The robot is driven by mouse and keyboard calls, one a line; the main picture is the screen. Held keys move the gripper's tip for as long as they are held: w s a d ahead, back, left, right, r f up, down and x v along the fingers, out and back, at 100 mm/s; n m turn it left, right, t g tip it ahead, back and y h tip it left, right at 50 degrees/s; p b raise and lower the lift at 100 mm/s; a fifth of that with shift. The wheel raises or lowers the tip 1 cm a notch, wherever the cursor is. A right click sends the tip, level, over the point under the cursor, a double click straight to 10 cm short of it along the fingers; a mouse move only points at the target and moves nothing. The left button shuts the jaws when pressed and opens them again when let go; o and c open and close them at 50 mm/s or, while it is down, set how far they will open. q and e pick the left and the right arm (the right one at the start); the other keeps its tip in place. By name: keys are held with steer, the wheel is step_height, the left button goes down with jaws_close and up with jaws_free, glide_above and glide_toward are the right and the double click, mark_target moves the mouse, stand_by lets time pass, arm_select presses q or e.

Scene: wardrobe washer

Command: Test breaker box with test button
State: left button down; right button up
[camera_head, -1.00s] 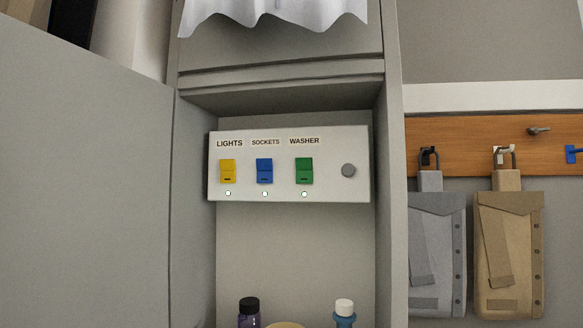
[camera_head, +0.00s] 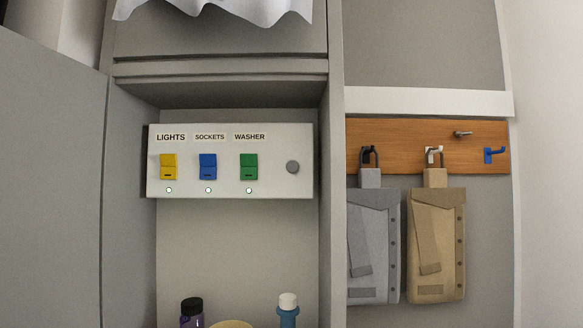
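The white breaker box (camera_head: 270,185) is mounted on the back wall of an open cabinet compartment. It has a yellow switch (camera_head: 168,167) under the label LIGHTS, a blue switch (camera_head: 208,167) under SOCKETS and a green switch (camera_head: 249,167) under WASHER. A small pale round light with a greenish rim sits under each switch. A round grey button (camera_head: 292,167) is at the right end of the box; nothing covers it. Neither of my grippers is in view.
An open grey door (camera_head: 50,190) stands at the left. Below the box are a dark-capped bottle (camera_head: 191,312) and a white-capped blue bottle (camera_head: 288,315). A grey bag (camera_head: 373,240) and a tan bag (camera_head: 437,250) hang from a wooden hook rail (camera_head: 400,132) at the right.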

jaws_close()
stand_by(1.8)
